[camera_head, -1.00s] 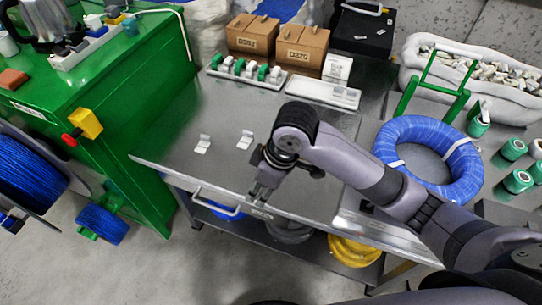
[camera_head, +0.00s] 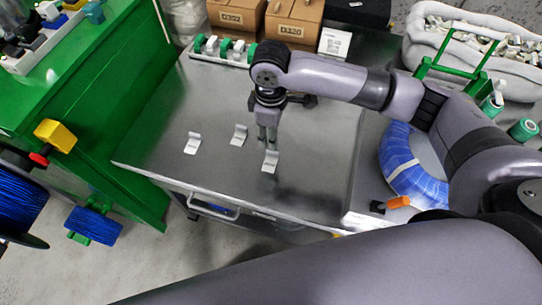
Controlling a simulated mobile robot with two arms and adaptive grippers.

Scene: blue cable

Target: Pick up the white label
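My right gripper (camera_head: 268,146) points down over the metal table (camera_head: 225,100). Its narrow fingers are close together, with a white label (camera_head: 269,163) at their tips. The label appears to be held, its folded tab against the fingertips; its gap to the tabletop is hard to judge. Two more white labels lie on the table to the left: one at the far left (camera_head: 192,144) and one nearer the gripper (camera_head: 239,135). My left gripper is out of view.
A tray of green and white pieces (camera_head: 225,52) and cardboard boxes (camera_head: 290,22) stand at the back. A blue cable coil (camera_head: 412,172) and an orange item (camera_head: 398,202) are at right. A green cabinet (camera_head: 110,100) stands left. The table's left half is mostly clear.

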